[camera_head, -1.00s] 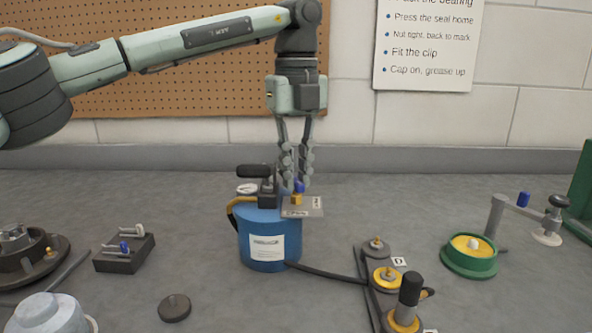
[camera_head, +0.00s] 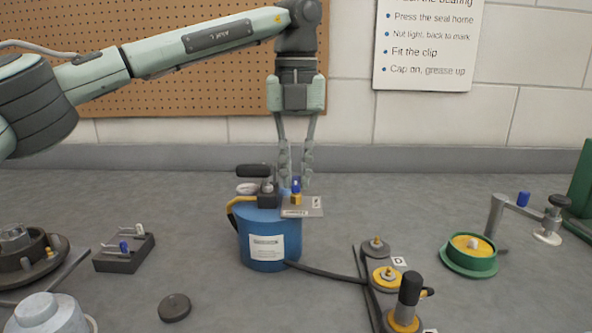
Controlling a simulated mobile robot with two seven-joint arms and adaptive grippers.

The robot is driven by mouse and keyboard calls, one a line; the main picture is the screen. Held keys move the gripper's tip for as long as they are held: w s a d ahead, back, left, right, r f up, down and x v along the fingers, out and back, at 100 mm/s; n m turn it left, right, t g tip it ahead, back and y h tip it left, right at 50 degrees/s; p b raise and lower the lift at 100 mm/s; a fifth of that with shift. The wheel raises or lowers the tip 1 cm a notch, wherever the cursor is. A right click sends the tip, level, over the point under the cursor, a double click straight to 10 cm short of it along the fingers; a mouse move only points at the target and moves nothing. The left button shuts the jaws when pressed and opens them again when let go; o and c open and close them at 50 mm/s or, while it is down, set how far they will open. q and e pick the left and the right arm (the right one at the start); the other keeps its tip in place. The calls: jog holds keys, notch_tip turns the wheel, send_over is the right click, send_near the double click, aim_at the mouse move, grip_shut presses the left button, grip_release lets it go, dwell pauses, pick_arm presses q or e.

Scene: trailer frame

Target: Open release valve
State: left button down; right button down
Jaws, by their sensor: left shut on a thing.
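The blue pump can (camera_head: 263,240) stands mid-bench with a white paper label on its front. On its top right is the release valve (camera_head: 296,190), a small blue handle on a yellow body. A grey plate (camera_head: 312,207) with small lettering lies beside and under it; the lettering is too small to read surely. My left gripper (camera_head: 296,180) points straight down from above, its fingertips shut on the blue handle. My right gripper is not in view.
A black pump handle (camera_head: 254,171) sits just left of the valve. A dark hose (camera_head: 330,272) runs right to yellow fittings (camera_head: 388,279). A green hub (camera_head: 470,255) stands right, a dark block with pins (camera_head: 124,252) left. A dark disc (camera_head: 174,307) lies in front.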

aim_at(296, 180)
pick_arm(q)
jog(key=c, duration=1.5)
grip_release()
jog(key=shift+c, duration=0.2)
notch_tip(296, 180, up, 12)
